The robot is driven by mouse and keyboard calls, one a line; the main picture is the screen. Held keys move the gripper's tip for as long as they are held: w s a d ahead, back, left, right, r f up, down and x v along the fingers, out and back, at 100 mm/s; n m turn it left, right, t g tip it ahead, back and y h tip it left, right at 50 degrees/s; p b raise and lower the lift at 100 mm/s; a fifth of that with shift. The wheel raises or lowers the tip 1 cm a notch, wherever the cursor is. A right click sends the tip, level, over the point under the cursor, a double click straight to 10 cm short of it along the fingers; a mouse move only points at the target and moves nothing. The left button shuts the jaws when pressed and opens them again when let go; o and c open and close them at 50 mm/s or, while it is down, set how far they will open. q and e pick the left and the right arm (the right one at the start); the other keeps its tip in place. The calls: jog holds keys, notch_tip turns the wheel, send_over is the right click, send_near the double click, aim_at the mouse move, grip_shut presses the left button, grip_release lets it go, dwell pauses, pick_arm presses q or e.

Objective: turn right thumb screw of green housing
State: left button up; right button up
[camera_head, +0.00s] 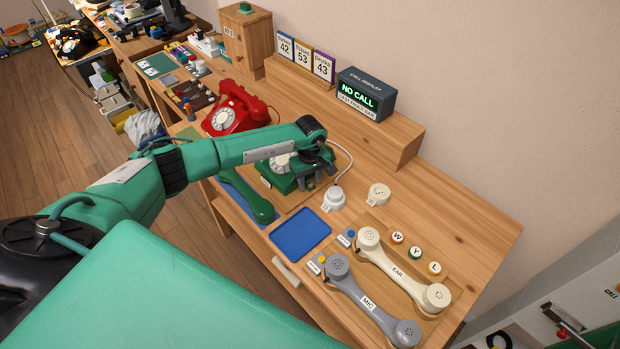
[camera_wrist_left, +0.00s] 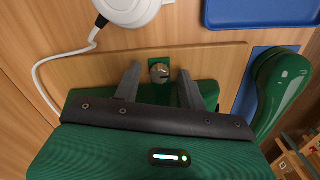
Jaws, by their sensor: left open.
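The green phone housing (camera_head: 278,183) with a pale dial sits on a wooden board under my left arm. A thumb screw (camera_wrist_left: 160,72), round and silver with a dark slot line, shows in the left wrist view on a green tab at the housing's edge. My left gripper (camera_head: 318,178) is at the housing's right side. In the left wrist view, the left gripper (camera_wrist_left: 159,71) is open with one finger on each side of the screw; I cannot tell whether they touch it. The gripper hides the screw in the head view. My right gripper is not in view.
A white round part (camera_head: 333,199) with a cord (camera_wrist_left: 48,68) is close by on the right. A blue tray (camera_head: 300,233) lies in front. A red phone (camera_head: 236,110) stands behind. Cream and grey handsets occupy the right end.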

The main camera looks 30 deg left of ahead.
pick_arm(q)
grip_shut()
